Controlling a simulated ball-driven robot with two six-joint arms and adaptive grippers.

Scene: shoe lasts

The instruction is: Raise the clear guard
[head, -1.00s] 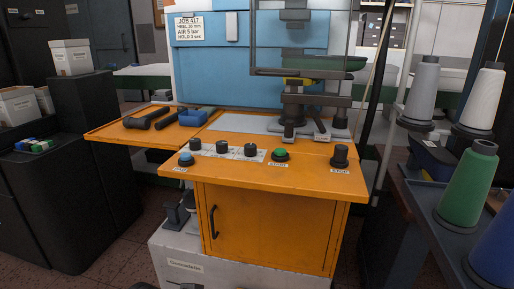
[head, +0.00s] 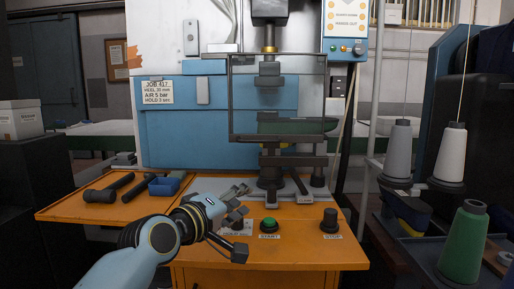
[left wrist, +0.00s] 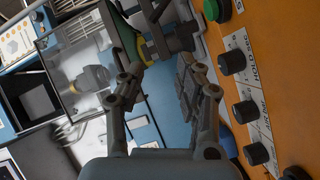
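The clear guard (head: 233,97) is a see-through panel in a dark frame, hanging upright in front of the press in the head view. Its bottom bar is level with the green last (head: 290,124) behind it. The framed panel also shows in the left wrist view (left wrist: 78,62), at upper left. My left gripper (head: 238,234) is over the front of the orange bench, below and left of the guard, apart from it. Its fingers are spread with nothing between them; they also show in the left wrist view (left wrist: 168,85). My right gripper is out of view.
A hammer (head: 108,188) and a blue tray (head: 164,186) lie at left. Thread cones, one green (head: 462,245), stand at right.

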